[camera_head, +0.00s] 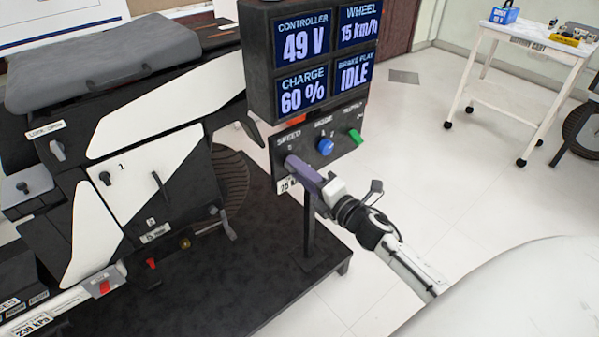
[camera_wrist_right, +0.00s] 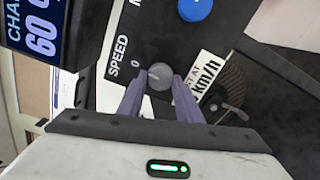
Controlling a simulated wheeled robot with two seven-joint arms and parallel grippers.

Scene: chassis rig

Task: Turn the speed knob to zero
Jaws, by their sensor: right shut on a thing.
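The speed knob (camera_wrist_right: 160,76) is a round grey knob on the dark control panel (camera_head: 275,152), below the label SPEED. In the right wrist view a "0" mark is beside it, and a white km/h label (camera_wrist_right: 203,75) is on its other side. My right gripper (camera_wrist_right: 160,84) has its purple fingers around the knob, one on each side, shut on it. In the head view my right gripper (camera_head: 292,165) reaches the panel from the right and hides most of the knob. The display (camera_head: 325,55) above reads WHEEL 15 km/h, CONTROLLER 49 V, CHARGE 60 % and IDLE. My left gripper is not in view.
A blue knob (camera_head: 325,147) and a green switch (camera_head: 354,136) sit on the panel to the right of the speed knob. The black and white scooter body (camera_head: 150,120) stands at left. A white cart (camera_head: 525,45) stands at the back right, with clear floor before it.

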